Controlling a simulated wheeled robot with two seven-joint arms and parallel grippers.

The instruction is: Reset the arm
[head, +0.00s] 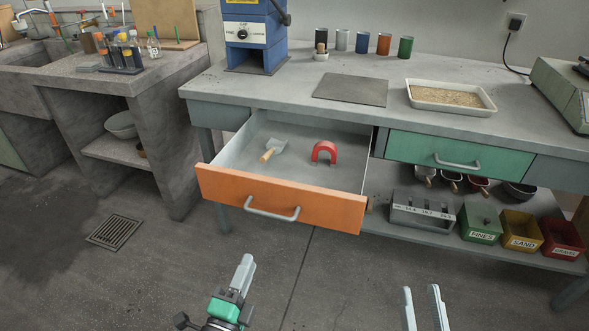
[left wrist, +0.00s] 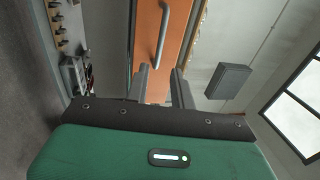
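My left gripper (head: 244,272) hangs in front of the open orange drawer (head: 278,200), apart from its grey handle (head: 272,212). In the left wrist view its two fingers (left wrist: 161,87) stand apart with nothing between them, and the orange drawer front (left wrist: 158,45) and handle (left wrist: 162,35) show beyond. My right gripper (head: 423,308) is at the lower right of the head view, with its fingers apart and empty. Most of the right arm is out of view.
The pulled-out drawer holds a wooden-handled scoop (head: 273,150) and a red magnet (head: 324,152). A green drawer (head: 460,151) is shut. A lower shelf (head: 400,228) holds bins. The floor (head: 330,290) before the bench is clear.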

